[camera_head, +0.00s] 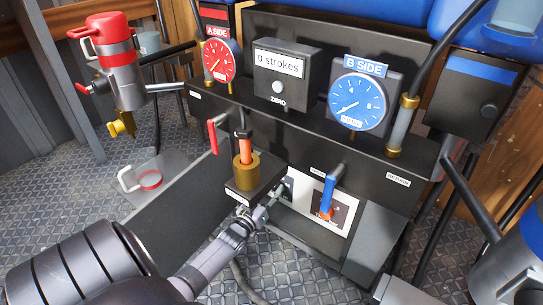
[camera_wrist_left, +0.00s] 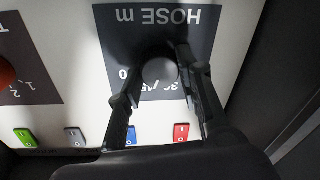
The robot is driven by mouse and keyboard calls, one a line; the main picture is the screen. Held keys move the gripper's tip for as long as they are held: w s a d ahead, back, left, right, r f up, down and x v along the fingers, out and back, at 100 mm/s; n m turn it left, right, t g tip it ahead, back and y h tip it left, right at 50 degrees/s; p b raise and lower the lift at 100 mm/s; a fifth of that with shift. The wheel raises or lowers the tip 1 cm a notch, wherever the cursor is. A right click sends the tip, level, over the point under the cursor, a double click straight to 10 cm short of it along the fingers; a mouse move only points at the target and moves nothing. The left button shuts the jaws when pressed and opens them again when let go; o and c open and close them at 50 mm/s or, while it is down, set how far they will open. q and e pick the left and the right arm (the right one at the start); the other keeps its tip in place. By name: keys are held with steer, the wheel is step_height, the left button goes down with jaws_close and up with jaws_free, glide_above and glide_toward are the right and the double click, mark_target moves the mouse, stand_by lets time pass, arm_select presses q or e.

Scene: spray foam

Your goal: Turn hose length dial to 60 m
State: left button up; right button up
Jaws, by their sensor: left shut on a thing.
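The hose length dial (camera_wrist_left: 160,70) is a round dark knob on a dark label plate (camera_wrist_left: 110,45) that reads "HOSE m" upside down in the left wrist view. My left gripper (camera_wrist_left: 159,76) is shut on the dial, one finger on each side of it. A few scale digits show below the knob; others are covered, and I cannot tell which value the dial points to. In the head view my left gripper (camera_head: 276,193) reaches the white panel (camera_head: 337,240) at its left part and hides most of the dial. My right gripper is not in view.
A brass fitting (camera_head: 245,178) on a black block sits just above my left gripper. A blue-handled lever (camera_head: 328,195) stands right of it. Red (camera_head: 219,60) and blue (camera_head: 357,101) gauges are higher up.

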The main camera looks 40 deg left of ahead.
arm_select(q)
steer(key=m, duration=0.5)
steer(key=shift+t+h+p, duration=0.3)
steer(key=m+h, duration=0.1)
steer(key=m, duration=0.4)
steer(key=shift+m, duration=0.3)
steer(key=o, duration=1.2)
steer(key=shift+c, duration=0.2)
steer(key=shift+f, duration=0.1)
steer(key=s+d+f, duration=0.1)
steer(key=s, duration=1)
steer(key=shift+s+d, duration=0.15)
steer(key=shift+s, duration=0.25)
steer(key=shift+f, duration=0.15)
